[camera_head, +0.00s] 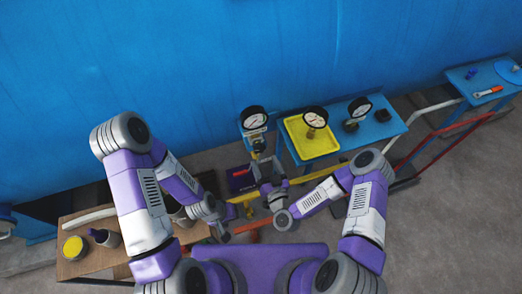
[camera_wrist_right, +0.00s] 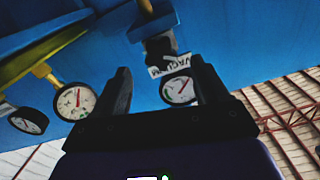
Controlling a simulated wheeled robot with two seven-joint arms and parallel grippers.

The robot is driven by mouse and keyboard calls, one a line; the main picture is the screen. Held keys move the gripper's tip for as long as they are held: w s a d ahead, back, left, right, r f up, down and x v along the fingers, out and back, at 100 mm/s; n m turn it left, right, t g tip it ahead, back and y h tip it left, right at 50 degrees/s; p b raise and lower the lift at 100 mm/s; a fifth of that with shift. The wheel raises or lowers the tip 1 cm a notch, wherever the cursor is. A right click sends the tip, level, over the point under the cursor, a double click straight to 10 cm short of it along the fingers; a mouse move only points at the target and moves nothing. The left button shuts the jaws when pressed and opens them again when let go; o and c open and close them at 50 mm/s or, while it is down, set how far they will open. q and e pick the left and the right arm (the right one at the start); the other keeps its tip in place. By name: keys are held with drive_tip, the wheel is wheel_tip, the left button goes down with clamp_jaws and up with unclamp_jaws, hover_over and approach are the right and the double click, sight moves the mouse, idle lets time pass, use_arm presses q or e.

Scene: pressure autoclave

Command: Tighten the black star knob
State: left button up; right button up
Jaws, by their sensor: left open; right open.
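A round white gauge (camera_head: 255,117) with a black rim stands at the left end of the blue bench. In the right wrist view this gauge (camera_wrist_right: 179,90) shows with a VACUUM label, beyond and between my fingers. A dark block-like part (camera_wrist_right: 160,45) sits beside the label; I cannot tell whether it is the black star knob. The knob is not clearly visible in either view. My right gripper (camera_wrist_right: 160,72) is open with nothing between its fingers; in the head view it points up toward the gauge's stand. My left gripper (camera_head: 222,228) is open, lower and left, apart from the gauge.
A yellow tray (camera_head: 318,147) holds a second gauge (camera_head: 316,117); a third gauge (camera_head: 359,107) stands to its right on the blue bench (camera_head: 385,131). A wooden table (camera_head: 97,262) at lower left carries a yellow-topped container (camera_head: 74,247). A wrench (camera_head: 488,92) lies far right.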

sight(259, 149)
drive_tip(key=x, duration=0.5)
drive_tip(key=shift+p, duration=0.3)
drive_tip(key=c, duration=1.1)
drive_tip(key=shift+o, duration=0.2)
